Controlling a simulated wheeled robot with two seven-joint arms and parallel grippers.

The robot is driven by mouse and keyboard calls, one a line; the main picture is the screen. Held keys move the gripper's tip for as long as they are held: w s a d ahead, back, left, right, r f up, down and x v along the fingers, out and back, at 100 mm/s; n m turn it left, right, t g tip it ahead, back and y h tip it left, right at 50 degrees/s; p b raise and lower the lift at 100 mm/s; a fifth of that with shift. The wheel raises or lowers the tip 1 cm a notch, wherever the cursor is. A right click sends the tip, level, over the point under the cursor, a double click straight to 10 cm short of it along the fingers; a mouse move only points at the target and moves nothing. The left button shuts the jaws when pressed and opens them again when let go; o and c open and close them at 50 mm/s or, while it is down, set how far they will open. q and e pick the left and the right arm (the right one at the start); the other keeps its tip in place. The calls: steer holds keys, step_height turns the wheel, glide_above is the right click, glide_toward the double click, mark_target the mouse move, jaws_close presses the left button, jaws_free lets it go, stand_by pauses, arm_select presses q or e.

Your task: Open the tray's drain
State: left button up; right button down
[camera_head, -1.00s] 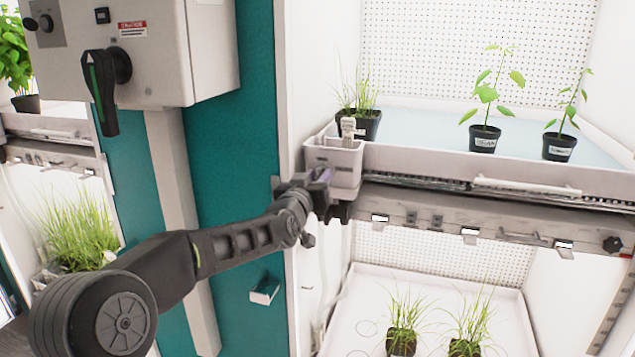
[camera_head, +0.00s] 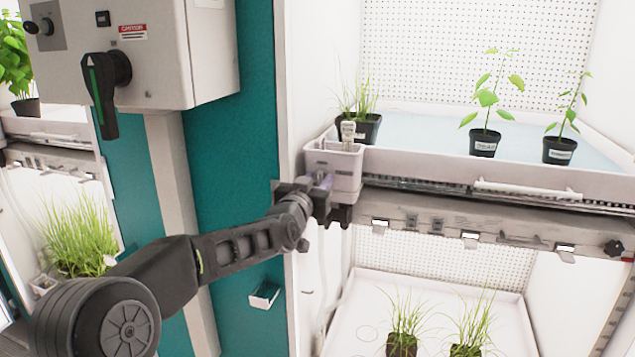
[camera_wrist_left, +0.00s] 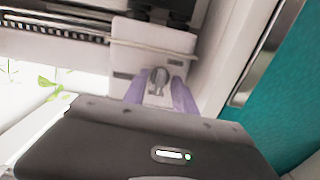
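The white tray (camera_head: 420,167) is pulled along the upper shelf and holds a pale blue water-like surface and potted plants. A small light grey drain box (camera_head: 347,172) sits at its front left corner. In the left wrist view a grey drain knob (camera_wrist_left: 158,78) shows on the face of a pale box. My left gripper (camera_head: 325,187) is at the front of this box in the head view. Its two purple fingertips (camera_wrist_left: 160,92) stand on either side of the knob, apart, with small gaps visible; contact is hard to tell. My right gripper is out of view.
A control box with a black rotary handle (camera_head: 101,88) hangs at upper left. The shelf's front rail (camera_head: 480,230) carries several clips below the tray. A lower tray (camera_head: 365,290) holds grass pots. Free space lies in front of the shelf.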

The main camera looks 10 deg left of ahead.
arm_select(q)
steer(key=shift+s, duration=0.1)
steer(key=s+b, duration=0.2)
steer(key=s, duration=0.5)
steer(key=shift+s+a, duration=0.25)
steer(key=shift+s, duration=0.05)
steer(key=s+d+f+n+g+h, duration=0.1)
steer(key=s+d+f+g, duration=0.25)
steer(key=f, duration=0.85)
steer(key=s+d+f+g, duration=0.2)
steer(key=s+d+f, duration=0.15)
steer(key=f, duration=0.75)
steer(key=s+d+f+n+g+h, duration=0.1)
steer(key=s+d+f+g, duration=0.2)
steer(key=f, duration=0.9)
steer(key=s+d+f+g, duration=0.1)
steer(key=s+f+g, duration=0.2)
steer(key=s+f, duration=0.4)
steer(key=s+d+f+g+p, duration=0.1)
steer(key=s+f+g, duration=0.2)
steer(key=s+f, duration=0.5)
steer(key=s+d+f+g+h, duration=0.1)
steer(key=s+f+g, duration=0.2)
steer(key=s, duration=1.5)
step_height(320, 180, down, 5)
steer(key=shift+d+r+n+p, duration=0.15)
steer(key=shift+d+n+p, duration=0.1)
steer(key=shift+n+p, duration=0.15)
